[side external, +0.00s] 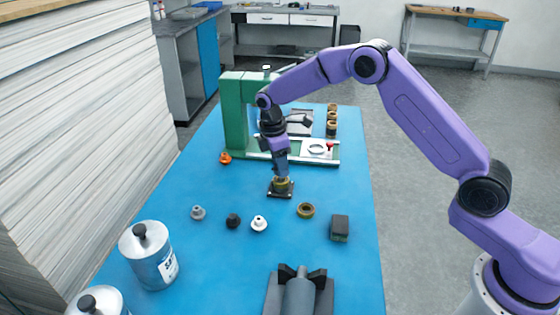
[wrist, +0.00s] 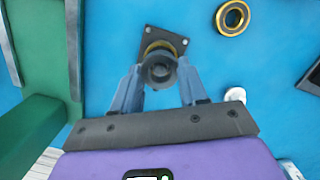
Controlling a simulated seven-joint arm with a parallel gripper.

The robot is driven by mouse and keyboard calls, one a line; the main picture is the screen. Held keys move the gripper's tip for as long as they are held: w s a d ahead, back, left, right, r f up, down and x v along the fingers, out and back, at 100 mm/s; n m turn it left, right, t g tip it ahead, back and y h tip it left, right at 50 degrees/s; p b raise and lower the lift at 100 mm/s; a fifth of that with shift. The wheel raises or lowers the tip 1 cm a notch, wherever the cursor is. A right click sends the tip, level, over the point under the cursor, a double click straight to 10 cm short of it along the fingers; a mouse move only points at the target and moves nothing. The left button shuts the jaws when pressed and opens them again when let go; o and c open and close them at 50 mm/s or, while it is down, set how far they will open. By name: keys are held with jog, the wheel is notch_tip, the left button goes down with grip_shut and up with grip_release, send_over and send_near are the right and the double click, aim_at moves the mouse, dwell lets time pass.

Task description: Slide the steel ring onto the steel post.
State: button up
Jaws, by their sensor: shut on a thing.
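My gripper (side external: 281,176) points down over a dark square base plate (side external: 271,194) on the blue table. In the wrist view its fingers (wrist: 159,78) are shut on a grey round piece with a darker centre, which I take as the steel ring (wrist: 160,84). Behind that piece is a brass-coloured ring (wrist: 153,46), low over the base plate (wrist: 150,31). The steel post is mostly hidden by the held piece and the fingers. I cannot tell whether the held ring is around the post or just above it.
A loose brass ring (side external: 306,210) and a dark block (side external: 340,228) lie right of the plate. Small grey (side external: 198,212), black (side external: 233,220) and white (side external: 259,223) flanged pieces stand in front. A green frame (side external: 235,115) rises behind. Metal cans (side external: 150,262) stand at front left.

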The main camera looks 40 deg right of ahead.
jog(key=shift+f, duration=1.1)
dwell(0.3)
jog(key=o, duration=1.7)
jog(key=shift+r, duration=4.5)
